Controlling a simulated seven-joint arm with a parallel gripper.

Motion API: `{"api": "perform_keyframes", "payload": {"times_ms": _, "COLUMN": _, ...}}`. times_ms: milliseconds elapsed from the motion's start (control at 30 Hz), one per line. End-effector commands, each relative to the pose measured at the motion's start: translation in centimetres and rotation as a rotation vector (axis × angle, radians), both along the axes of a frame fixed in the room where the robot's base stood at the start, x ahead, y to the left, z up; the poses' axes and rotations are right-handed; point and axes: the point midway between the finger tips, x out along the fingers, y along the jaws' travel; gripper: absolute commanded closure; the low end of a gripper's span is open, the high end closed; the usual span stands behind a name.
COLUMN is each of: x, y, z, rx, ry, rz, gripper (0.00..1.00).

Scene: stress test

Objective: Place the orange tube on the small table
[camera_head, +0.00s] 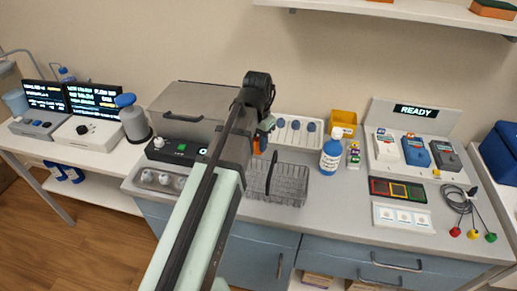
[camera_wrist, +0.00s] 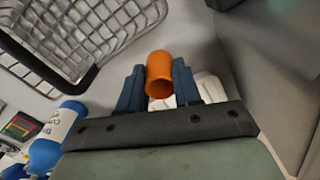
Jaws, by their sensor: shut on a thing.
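My gripper (camera_head: 262,132) is shut on the orange tube (camera_wrist: 160,68) and holds it above the main counter. In the wrist view my gripper (camera_wrist: 158,85) has one blue finger on each side of the tube, whose open end shows. In the head view only a small orange part of the tube (camera_head: 257,147) shows; my arm hides much of it. A white side table (camera_head: 103,185) stands at the left, with instruments on top and a lower shelf. I cannot tell for certain whether this is the small table.
A wire basket (camera_head: 290,193) lies below and in front of my gripper; it also shows in the wrist view (camera_wrist: 112,45). A grey lidded machine (camera_head: 190,101) stands left of my arm.

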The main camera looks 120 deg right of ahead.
Motion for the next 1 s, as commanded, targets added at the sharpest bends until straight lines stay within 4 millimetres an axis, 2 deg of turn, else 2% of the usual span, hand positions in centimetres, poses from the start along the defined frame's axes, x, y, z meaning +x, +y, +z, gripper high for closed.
{"api": "perform_keyframes", "payload": {"times_ms": 300, "x": 0.1, "y": 0.0, "z": -3.1, "rx": 0.000, "ry": -0.001, "rz": 0.000, "gripper": 0.96}}
{"api": "perform_keyframes", "payload": {"times_ms": 700, "x": 0.0, "y": 0.0, "z": -3.5, "rx": 0.000, "ry": 0.000, "rz": 0.000, "gripper": 0.96}}
{"api": "perform_keyframes", "payload": {"times_ms": 733, "x": 0.0, "y": 0.0, "z": -3.6, "rx": 0.000, "ry": 0.000, "rz": 0.000, "gripper": 0.66}}
{"api": "perform_keyframes", "payload": {"times_ms": 1000, "x": 0.0, "y": 0.0, "z": -3.5, "rx": 0.000, "ry": 0.000, "rz": 0.000, "gripper": 0.42}}
